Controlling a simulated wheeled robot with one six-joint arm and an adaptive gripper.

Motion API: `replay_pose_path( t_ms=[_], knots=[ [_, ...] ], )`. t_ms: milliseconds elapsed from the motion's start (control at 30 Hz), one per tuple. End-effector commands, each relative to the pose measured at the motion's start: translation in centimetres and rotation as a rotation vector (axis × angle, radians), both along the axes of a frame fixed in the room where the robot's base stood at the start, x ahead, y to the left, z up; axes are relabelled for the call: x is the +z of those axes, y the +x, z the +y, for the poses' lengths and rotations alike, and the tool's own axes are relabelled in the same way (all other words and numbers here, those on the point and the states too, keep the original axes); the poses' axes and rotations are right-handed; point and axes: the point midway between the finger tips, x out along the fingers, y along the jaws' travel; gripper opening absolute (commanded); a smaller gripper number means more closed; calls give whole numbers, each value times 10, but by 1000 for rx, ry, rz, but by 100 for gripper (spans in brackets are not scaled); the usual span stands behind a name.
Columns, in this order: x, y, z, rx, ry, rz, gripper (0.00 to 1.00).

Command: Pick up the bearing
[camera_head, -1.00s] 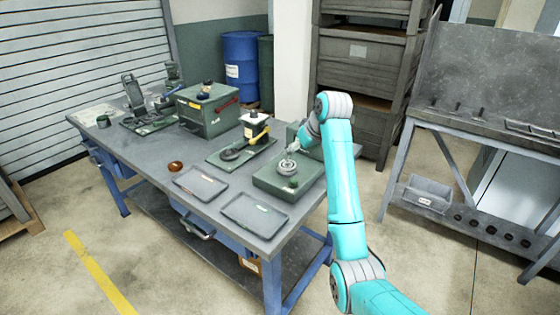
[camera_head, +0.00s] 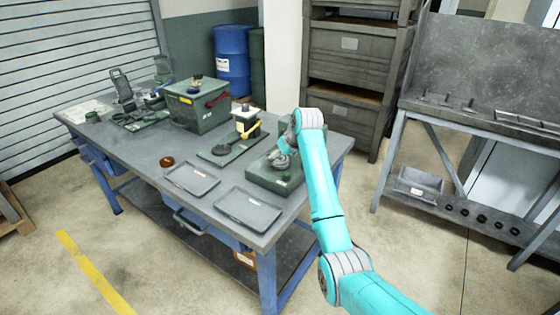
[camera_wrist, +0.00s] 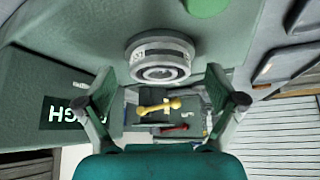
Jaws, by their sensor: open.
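The bearing (camera_wrist: 160,60) is a silver ring with a dark groove and an open centre, by the green grinder base in the wrist view. In the head view the bearing (camera_head: 281,161) shows small on the green grinder base (camera_head: 262,178), partly covered by my gripper. My gripper (camera_wrist: 160,86) is open and empty. Its two fingers stand apart to the left and right of the bearing in the wrist view. I cannot tell whether either finger touches it.
Two grey trays (camera_head: 192,178) (camera_head: 248,207) lie at the table's front. A brown round piece (camera_head: 167,161) lies behind them. A fixture with a yellow handle (camera_head: 247,125) and a green box (camera_head: 197,105) stand farther back. A green button (camera_head: 286,176) sits on the grinder base.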

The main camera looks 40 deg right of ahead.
Motion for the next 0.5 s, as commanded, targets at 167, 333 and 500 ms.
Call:
replay_pose_path(
  t_ms=[167,333,500],
  knots=[
    [-1,1,0,0,0,0,93],
    [-1,1,0,0,0,0,68],
    [-1,1,0,0,0,0,26]
  ],
)
